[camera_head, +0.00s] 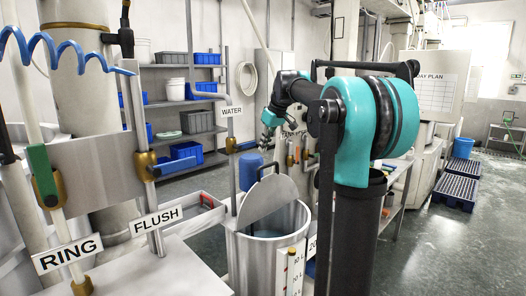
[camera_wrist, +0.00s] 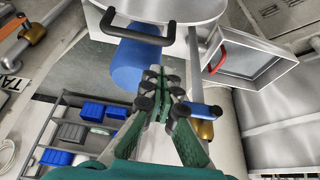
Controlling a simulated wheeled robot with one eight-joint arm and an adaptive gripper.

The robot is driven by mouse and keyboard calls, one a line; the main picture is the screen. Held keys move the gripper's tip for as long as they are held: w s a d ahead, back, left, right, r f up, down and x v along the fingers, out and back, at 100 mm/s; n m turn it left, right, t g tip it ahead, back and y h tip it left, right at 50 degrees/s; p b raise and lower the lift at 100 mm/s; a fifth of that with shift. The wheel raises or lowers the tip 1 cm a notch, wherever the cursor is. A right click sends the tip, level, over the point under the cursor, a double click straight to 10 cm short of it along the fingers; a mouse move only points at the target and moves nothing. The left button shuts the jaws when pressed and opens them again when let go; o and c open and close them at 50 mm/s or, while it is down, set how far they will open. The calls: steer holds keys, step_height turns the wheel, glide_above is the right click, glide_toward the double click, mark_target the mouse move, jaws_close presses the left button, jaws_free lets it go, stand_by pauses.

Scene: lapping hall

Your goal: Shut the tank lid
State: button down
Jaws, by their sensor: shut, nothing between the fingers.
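The tank (camera_head: 235,262) is a grey round vessel with its top partly uncovered. Its lid (camera_head: 271,203), a grey half-disc, stands tilted up, with a black bar handle (camera_head: 264,169) at its upper edge. In the wrist view the lid (camera_wrist: 185,10) is at the top, with the black handle (camera_wrist: 140,37) across it. My gripper (camera_wrist: 157,76) is shut and empty, its green fingers pointing toward the handle but apart from it. In the head view my gripper (camera_head: 267,134) is above the lid, partly hidden by my arm.
A blue cylinder (camera_head: 250,165) stands beside the lid; it also shows in the wrist view (camera_wrist: 136,66). FLUSH and RING valve pipes stand at the left. Shelves (camera_head: 195,122) with blue bins are behind.

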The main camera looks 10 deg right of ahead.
steer(key=x, duration=0.8)
steer(key=shift+f, duration=0.15)
steer(key=shift+d, duration=0.1)
